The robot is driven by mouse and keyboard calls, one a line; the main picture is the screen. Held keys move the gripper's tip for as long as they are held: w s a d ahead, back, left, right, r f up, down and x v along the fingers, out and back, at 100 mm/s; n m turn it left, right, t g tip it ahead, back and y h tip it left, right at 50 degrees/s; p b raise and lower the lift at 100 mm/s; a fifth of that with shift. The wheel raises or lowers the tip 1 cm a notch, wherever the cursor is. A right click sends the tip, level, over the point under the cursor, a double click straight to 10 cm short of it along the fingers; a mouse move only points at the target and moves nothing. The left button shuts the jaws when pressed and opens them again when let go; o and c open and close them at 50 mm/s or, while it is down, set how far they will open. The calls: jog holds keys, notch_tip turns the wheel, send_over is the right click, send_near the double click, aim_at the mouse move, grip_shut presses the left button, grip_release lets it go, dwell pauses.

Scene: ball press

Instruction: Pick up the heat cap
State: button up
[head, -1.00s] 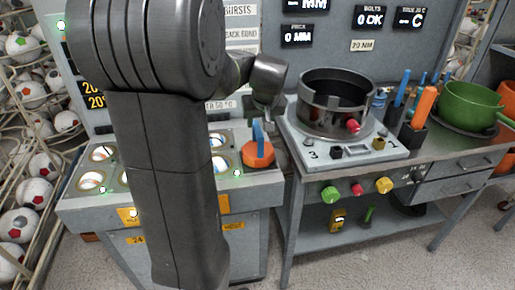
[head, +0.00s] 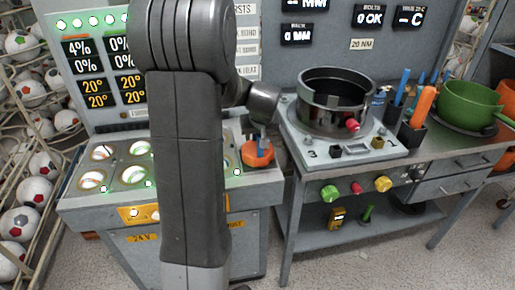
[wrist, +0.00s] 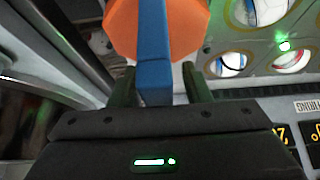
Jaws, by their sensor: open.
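The heat cap is an orange eight-sided cap (head: 257,157) with a blue upright handle, at the right end of the grey bench with round wells. It also shows large at the top of the wrist view (wrist: 188,25), its blue handle (wrist: 153,50) running down toward my gripper. My gripper (wrist: 160,82) is open, with one dark green finger on each side of the handle. Whether the fingers touch the handle I cannot tell. In the head view my wrist hangs just above the cap and hides part of the handle.
The grey bench (head: 70,207) has several round wells holding balls, left of the cap. A dark metal ring-shaped pot (head: 325,123) stands on the table to the right, close to my wrist. A green bowl (head: 470,105) and upright tools (head: 422,105) are farther right.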

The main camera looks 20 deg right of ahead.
grip_shut()
jog(key=shift+r, duration=0.1)
dwell(1.2)
